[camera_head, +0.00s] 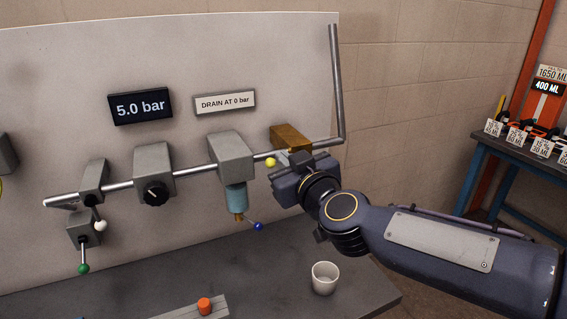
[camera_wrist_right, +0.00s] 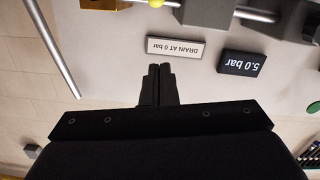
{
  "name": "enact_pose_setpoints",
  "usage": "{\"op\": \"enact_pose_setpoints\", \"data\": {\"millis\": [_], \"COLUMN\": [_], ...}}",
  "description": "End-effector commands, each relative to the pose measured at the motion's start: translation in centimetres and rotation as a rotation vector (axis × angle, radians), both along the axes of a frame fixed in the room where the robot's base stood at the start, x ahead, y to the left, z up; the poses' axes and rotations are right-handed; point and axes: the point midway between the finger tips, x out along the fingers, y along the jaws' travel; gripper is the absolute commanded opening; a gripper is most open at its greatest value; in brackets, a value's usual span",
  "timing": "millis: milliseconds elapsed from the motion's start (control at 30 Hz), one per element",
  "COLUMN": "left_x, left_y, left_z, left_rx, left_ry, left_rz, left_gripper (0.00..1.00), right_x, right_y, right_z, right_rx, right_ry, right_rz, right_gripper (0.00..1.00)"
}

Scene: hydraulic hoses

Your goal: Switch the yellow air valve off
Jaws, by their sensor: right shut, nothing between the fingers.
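The yellow air valve has a brass block (camera_head: 290,137) on the pipe at the right of the panel. Its yellow ball knob (camera_head: 270,162) shows at the block's lower left, just left of my right gripper (camera_head: 299,159). The gripper hides much of the lever, so its angle is hard to tell. In the right wrist view, which looks upside down, the yellow knob (camera_wrist_right: 155,3) and brass block (camera_wrist_right: 98,4) are cut by the top edge. The shut, empty fingertips (camera_wrist_right: 160,68) are apart from the knob there. My left gripper is not in view.
The gauge sign (camera_head: 140,106) reads 5.0 bar; a label (camera_head: 225,102) reads DRAIN AT 0 bar. Left of the valve are a blue-knobbed drain (camera_head: 258,226), a black dial (camera_head: 156,193), and white (camera_head: 100,225) and green (camera_head: 83,268) knobs. A cup (camera_head: 325,278) stands on the bench.

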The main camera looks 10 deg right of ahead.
Motion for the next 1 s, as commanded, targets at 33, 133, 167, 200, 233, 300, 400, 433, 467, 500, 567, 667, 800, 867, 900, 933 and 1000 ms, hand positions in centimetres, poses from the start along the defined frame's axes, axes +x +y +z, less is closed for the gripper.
{"op": "enact_pose_setpoints", "data": {"millis": [33, 133, 167, 200, 233, 300, 400, 433, 467, 500, 567, 667, 800, 867, 900, 933, 1000], "left_x": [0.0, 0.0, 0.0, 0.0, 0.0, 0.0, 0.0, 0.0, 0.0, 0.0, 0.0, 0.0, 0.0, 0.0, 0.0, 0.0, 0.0], "left_y": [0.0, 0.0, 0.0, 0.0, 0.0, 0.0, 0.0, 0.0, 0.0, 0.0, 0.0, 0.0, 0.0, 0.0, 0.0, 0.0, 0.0], "left_z": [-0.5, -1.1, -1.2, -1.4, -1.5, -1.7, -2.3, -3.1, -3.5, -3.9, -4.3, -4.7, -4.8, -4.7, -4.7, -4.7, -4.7], "left_rx": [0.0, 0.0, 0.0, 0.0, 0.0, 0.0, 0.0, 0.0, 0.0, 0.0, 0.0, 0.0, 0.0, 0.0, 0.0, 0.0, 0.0], "left_ry": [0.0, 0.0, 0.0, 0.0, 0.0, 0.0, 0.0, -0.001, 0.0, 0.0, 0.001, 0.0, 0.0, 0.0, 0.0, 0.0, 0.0], "left_rz": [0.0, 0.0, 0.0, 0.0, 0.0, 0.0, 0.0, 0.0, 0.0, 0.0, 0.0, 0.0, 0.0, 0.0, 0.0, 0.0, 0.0], "left_gripper": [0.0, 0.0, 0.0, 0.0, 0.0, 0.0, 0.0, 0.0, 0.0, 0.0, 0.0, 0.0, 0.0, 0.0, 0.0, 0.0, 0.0], "right_x": [1.0, 3.1, 3.7, 4.6, 5.3, 6.7, 8.4, 8.4, 8.5, 8.5, 8.7, 8.8, 8.9, 8.9, 8.9, 8.9, 8.9], "right_y": [0.3, 0.6, 0.7, 0.9, 1.0, 1.3, 1.5, 1.3, 1.2, 1.1, 1.0, 0.9, 0.9, 0.9, 0.9, 0.9, 0.9], "right_z": [-0.5, -0.6, -0.6, -0.6, -0.7, -0.7, -1.2, -2.2, -2.7, -3.1, -3.6, -4.2, -4.3, -4.3, -4.3, -4.3, -4.3], "right_rx": [-0.003, -0.003, -0.004, -0.003, -0.002, -0.003, -0.002, -0.003, -0.002, -0.001, -0.002, -0.002, 0.0, 0.0, 0.0, 0.0, -0.001], "right_ry": [0.002, 0.001, 0.001, 0.001, 0.001, 0.001, 0.001, 0.002, 0.001, 0.001, 0.001, -0.001, -0.001, -0.001, -0.001, -0.001, 0.0], "right_rz": [0.001, 0.0, 0.0, -0.001, -0.001, 0.0, -0.001, -0.001, -0.002, -0.002, 0.0, -0.001, 0.0, 0.0, 0.0, 0.0, 0.0], "right_gripper": [0.0, 0.0, 0.0, 0.0, 0.0, 0.0, 0.0, 0.0, 0.0, 0.0, 0.0, 0.0, 0.0, 0.0, 0.0, 0.0, 0.0]}}
